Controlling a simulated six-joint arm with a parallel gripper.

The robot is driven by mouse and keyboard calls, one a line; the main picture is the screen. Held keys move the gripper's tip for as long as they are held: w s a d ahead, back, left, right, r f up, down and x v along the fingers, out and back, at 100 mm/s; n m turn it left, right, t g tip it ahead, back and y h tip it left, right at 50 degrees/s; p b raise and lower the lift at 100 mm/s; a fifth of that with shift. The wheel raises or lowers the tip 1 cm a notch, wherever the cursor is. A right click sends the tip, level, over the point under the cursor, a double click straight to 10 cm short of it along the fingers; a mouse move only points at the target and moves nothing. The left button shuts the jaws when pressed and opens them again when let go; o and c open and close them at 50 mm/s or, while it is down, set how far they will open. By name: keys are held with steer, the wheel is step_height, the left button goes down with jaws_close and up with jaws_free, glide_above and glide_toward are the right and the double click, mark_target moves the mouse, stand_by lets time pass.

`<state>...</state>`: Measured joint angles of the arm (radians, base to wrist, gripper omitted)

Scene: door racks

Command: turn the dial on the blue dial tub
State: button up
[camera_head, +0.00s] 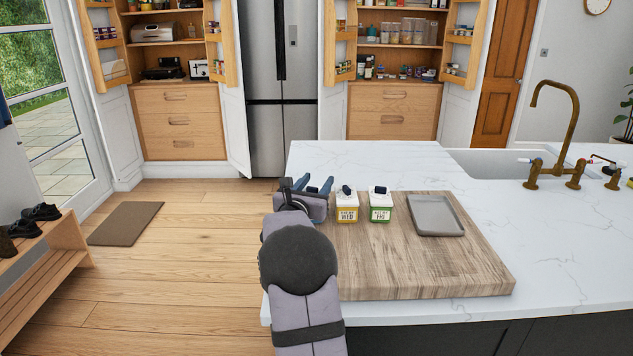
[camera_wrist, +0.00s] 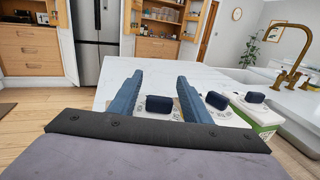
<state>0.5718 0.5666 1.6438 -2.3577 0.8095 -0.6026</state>
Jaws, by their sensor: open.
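Three tubs with dark dials on white lids show in the wrist view. The leftmost dial (camera_wrist: 160,104) appears between the fingers of my gripper (camera_wrist: 160,78), which is open; I cannot tell whether they touch it. The body of that tub is hidden, so its colour does not show. In the head view my gripper (camera_head: 313,186) covers the place left of the yellow tub (camera_head: 347,214), marked WED. The green tub (camera_head: 380,214), marked FRI, stands right of the yellow one. No blue tub body is clearly visible.
The tubs stand near the back of a wooden board (camera_head: 420,265) on a white marble counter (camera_head: 540,250). A grey tray (camera_head: 436,215) lies right of the green tub. A sink with a brass tap (camera_head: 556,140) is at the far right. The counter behind the tubs is clear.

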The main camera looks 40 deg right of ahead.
steer(key=c, duration=1.1)
steer(key=shift+o, duration=0.2)
steer(key=shift+r+m+g, duration=0.1)
steer(key=shift+m+g, duration=0.2)
steer(key=shift+g, duration=0.1)
steer(key=m+g+p, duration=0.1)
steer(key=g, duration=0.1)
steer(key=m+g+h+p, duration=0.1)
steer(key=shift+s+d+m+g+h, duration=0.1)
steer(key=shift+s+m+g+h, duration=0.2)
steer(key=shift+s+g, duration=0.1)
steer(key=shift+s+m+g+p, duration=0.2)
steer(key=shift+m+g+p, duration=0.35)
steer(key=shift+g, duration=0.4)
steer(key=shift+s+m+g+p, duration=0.2)
steer(key=shift+m+g+p, duration=0.2)
steer(key=shift+m+g, duration=0.45)
steer(key=shift+s+m+g+p, duration=0.2)
steer(key=shift+m+g+p, duration=0.25)
steer(key=shift+g, duration=0.65)
steer(key=shift+s+g, duration=0.1)
steer(key=shift+g, duration=0.2)
